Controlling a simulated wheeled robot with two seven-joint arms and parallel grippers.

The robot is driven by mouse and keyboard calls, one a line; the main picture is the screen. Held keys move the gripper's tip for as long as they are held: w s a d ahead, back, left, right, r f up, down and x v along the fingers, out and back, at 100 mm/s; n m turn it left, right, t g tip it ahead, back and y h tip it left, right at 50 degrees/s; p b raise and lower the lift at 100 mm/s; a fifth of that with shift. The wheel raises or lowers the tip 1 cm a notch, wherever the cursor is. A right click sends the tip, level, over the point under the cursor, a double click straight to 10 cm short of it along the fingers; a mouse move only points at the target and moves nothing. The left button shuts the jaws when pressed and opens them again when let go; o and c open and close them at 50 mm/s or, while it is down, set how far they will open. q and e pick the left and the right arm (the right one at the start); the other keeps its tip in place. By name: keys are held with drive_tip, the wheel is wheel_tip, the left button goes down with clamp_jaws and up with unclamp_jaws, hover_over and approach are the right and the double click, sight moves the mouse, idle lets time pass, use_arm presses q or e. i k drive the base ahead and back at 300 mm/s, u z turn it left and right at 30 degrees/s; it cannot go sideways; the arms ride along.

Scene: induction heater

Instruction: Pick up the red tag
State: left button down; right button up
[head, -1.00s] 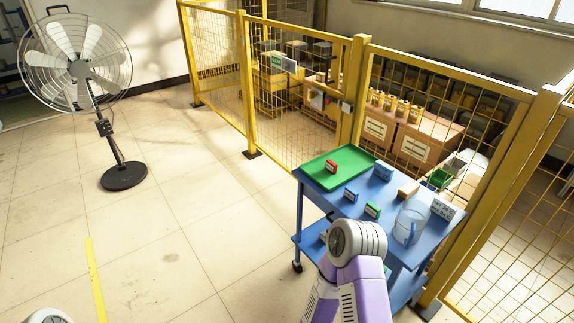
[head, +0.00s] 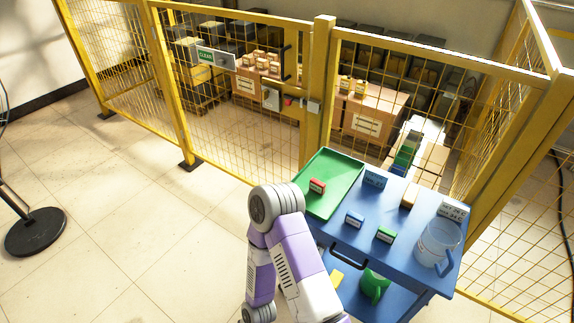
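The red tag (head: 317,187) is a small red block with a pale label. It sits in the green tray (head: 340,165) on top of the blue cart (head: 376,228). One of my arms, purple and white, rises from the bottom of the head view, its grey elbow-like joint just left of the tray. No gripper fingers show in this view, so neither gripper's hold can be seen. The red tag is in plain sight with nothing gripping it.
A blue tag (head: 354,221), a green tag (head: 385,236), a blue sign (head: 375,179) and a clear jug (head: 437,246) stand on the cart. A green watering can (head: 374,286) is on the lower shelf. Yellow fencing (head: 316,90) stands behind.

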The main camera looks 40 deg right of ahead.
sight(318, 187)
drive_tip(key=i, duration=2.2)
drive_tip(key=z, duration=3.05)
